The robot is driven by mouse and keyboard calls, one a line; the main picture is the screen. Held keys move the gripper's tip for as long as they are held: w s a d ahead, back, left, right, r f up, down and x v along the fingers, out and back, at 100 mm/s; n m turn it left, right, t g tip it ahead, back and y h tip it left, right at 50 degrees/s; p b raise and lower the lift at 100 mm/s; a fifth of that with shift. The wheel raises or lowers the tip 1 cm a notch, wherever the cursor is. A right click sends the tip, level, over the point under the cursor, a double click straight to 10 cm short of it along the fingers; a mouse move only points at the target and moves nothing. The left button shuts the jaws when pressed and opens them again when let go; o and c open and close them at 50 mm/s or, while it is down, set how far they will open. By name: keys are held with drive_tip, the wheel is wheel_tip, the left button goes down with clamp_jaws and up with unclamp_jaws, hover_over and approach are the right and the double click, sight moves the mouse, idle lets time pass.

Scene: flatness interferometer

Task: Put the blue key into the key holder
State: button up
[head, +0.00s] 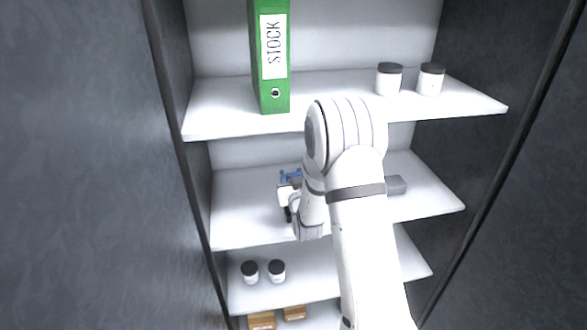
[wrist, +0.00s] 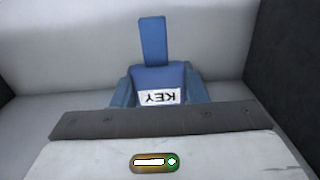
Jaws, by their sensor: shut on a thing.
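The blue key (wrist: 152,42) shows in the wrist view as a narrow upright bar above a wider blue block with a white KEY label, which reads upside down. My gripper (wrist: 158,92) is shut on the key, with blue-grey sides close against the block at left and right. In the head view the blue key (head: 291,176) is small, at the left part of the middle shelf, beside my white wrist, and my gripper (head: 290,186) is partly hidden. I cannot tell whether the key touches the shelf. No key holder can be made out for certain.
A green STOCK binder (head: 272,85) and two dark-lidded jars (head: 389,80) stand on the shelf above. Two more jars (head: 250,273) stand below. Dark cabinet walls (head: 495,150) flank the shelves.

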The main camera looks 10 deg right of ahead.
drive_tip(key=shift+a, duration=0.1)
drive_tip(key=shift+f+b, duration=0.65)
drive_tip(key=shift+f, duration=2)
drive_tip(key=shift+f+b, duration=0.45)
drive_tip(key=shift+b, duration=0.45)
drive_tip(key=shift+f+b, duration=1.3)
drive_tip(key=shift+b, duration=0.35)
drive_tip(key=o, duration=1.2)
drive_tip(key=shift+c, duration=0.2)
